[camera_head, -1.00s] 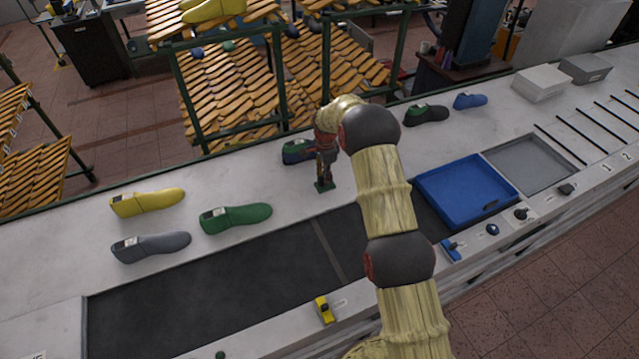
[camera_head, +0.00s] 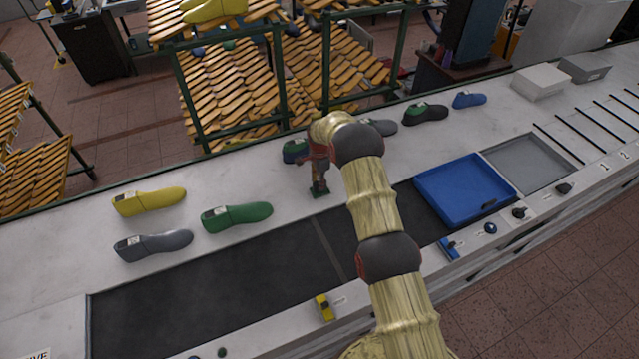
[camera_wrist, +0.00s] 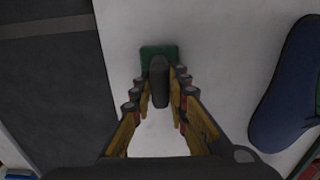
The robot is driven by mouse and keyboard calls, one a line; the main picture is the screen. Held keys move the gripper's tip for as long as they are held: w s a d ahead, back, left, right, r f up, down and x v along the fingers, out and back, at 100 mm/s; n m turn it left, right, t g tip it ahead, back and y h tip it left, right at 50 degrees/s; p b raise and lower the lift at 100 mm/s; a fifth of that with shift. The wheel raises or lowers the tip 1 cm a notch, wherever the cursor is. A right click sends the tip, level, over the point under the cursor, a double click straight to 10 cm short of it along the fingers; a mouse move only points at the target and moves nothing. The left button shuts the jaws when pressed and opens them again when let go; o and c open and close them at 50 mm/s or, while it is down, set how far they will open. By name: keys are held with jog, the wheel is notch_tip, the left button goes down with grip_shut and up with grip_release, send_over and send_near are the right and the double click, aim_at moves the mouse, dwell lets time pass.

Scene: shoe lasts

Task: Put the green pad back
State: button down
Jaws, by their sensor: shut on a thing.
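My gripper (camera_wrist: 160,95) is shut on the green pad (camera_wrist: 158,52), holding it by a dark upright grip at its middle. In the head view the pad (camera_head: 319,194) shows below the fingers, over the pale bench just behind the black belt. I cannot tell whether its underside touches the bench. A blue last with a green patch (camera_head: 294,151) lies close behind my gripper, partly hidden by it. In the wrist view this last (camera_wrist: 290,90) lies to the right, apart from the fingers.
Yellow (camera_head: 149,201), green (camera_head: 237,216) and grey (camera_head: 153,245) lasts lie on the bench at left. A dark last with a green patch (camera_head: 425,114) and a blue piece (camera_head: 469,100) lie behind right. A blue tray (camera_head: 430,202) stands right of my arm.

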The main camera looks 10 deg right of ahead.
jog(key=shift+f, duration=0.15)
jog(key=c, duration=1.7)
grip_release()
jog(key=shift+c, duration=0.2)
